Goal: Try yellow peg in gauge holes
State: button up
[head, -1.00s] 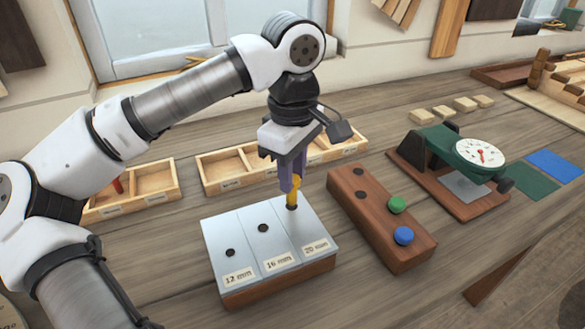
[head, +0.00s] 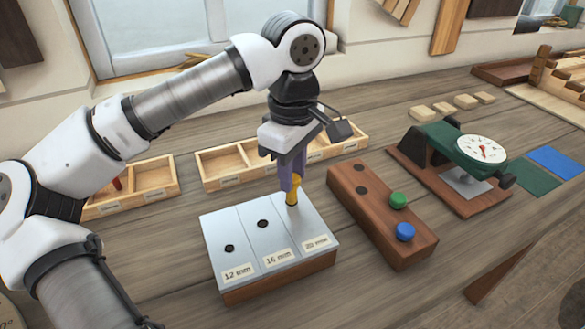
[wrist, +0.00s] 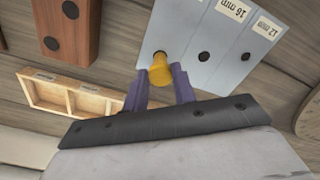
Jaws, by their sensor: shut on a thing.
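The yellow peg (head: 292,192) is upright between the purple fingers of my gripper (head: 291,180). Its lower end is at the 20 mm hole of the gauge block (head: 257,272) and covers most of that hole. I cannot tell whether the tip is inside the hole or just above it. The peg (wrist: 161,72) also shows between the fingertips in the wrist view (wrist: 160,88). The 16 mm hole (head: 262,223) and the 12 mm hole (head: 229,248) are empty.
A wooden peg rack (head: 370,226) stands close to the right, with a green peg (head: 398,200), a blue peg (head: 404,232) and two empty holes. Divided trays (head: 222,167) lie behind the gauge block. A dial gauge (head: 481,148) stands farther right.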

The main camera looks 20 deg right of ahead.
jog(key=shift+f+b, duration=0.95)
jog(key=shift+f, duration=0.2)
jog(key=shift+r, duration=0.15)
dwell(0.4)
jog(key=shift+r+p, duration=1.9)
jog(key=shift+r, duration=0.65)
